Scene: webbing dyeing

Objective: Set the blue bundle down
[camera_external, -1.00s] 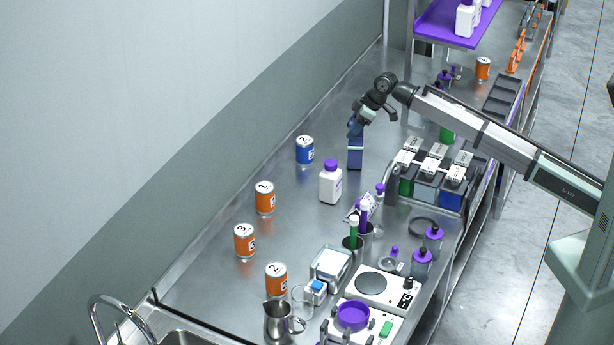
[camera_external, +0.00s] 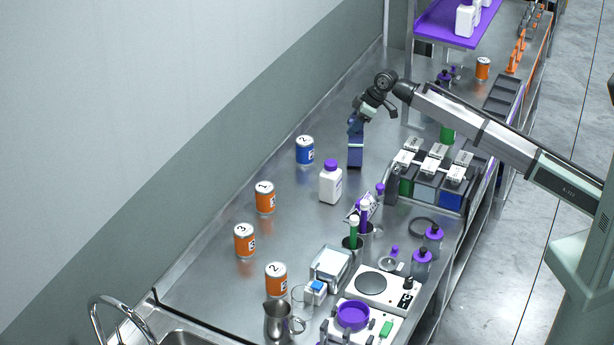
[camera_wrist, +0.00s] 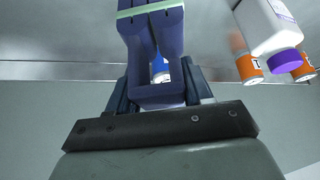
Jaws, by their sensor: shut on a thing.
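The blue bundle (camera_external: 355,152) is a dark blue folded strip of webbing. In the external view it hangs upright below my gripper (camera_external: 356,122), close to the steel counter; I cannot tell whether its lower end touches the metal. In the wrist view the bundle (camera_wrist: 152,45) runs up from between the fingers of my gripper (camera_wrist: 158,90), with a pale green band near its far end. The gripper is shut on the bundle's near end.
A blue can (camera_external: 305,150) stands left of the bundle, and a white bottle (camera_external: 331,183) with a purple cap stands in front. A rack of dye tanks (camera_external: 425,188) is to the right. Orange cans (camera_external: 265,197) line the wall side. The steel counter (camera_external: 345,110) behind is clear.

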